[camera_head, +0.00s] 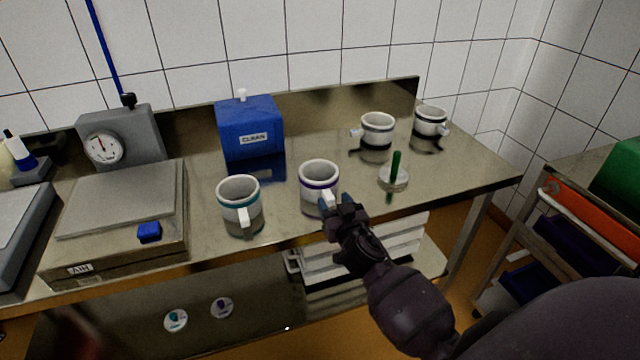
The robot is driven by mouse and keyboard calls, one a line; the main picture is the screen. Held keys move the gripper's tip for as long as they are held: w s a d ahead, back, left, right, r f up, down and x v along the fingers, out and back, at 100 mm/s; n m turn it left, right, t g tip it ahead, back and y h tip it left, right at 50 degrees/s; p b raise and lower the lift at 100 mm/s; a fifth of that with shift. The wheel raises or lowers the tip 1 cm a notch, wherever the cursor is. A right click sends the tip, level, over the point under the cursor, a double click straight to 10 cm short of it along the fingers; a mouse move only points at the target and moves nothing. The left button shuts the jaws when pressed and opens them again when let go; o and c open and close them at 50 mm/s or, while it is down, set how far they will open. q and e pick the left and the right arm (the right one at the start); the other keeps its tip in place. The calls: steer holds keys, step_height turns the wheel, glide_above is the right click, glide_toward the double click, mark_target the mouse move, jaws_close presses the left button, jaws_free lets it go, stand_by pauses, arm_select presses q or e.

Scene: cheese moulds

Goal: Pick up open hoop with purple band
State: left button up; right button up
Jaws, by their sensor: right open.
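The open hoop with the purple band (318,172) stands upright on the steel bench near its front edge. It is white, with an open top and a white tab on its front right side. My right gripper (337,203) is open at that tab, in front of the hoop. The fingers partly cover the tab, and I cannot tell whether they touch it. A similar open hoop with a teal band (239,192) stands to the left. My left gripper is not in view.
Two more hoops, one (377,126) and another (430,121), stand at the back right. A green-handled round tool (394,177) is right of the purple-banded hoop. A blue box marked CLEAN (250,128) stands behind. A scale (120,215) fills the left.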

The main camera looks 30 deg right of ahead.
mark_target(332, 200)
steer(key=w, duration=0.2)
steer(key=w+d+f, duration=0.1)
steer(key=shift+w, duration=0.2)
steer(key=shift+w+d, duration=0.2)
steer(key=shift+w, duration=0.3)
jaws_close()
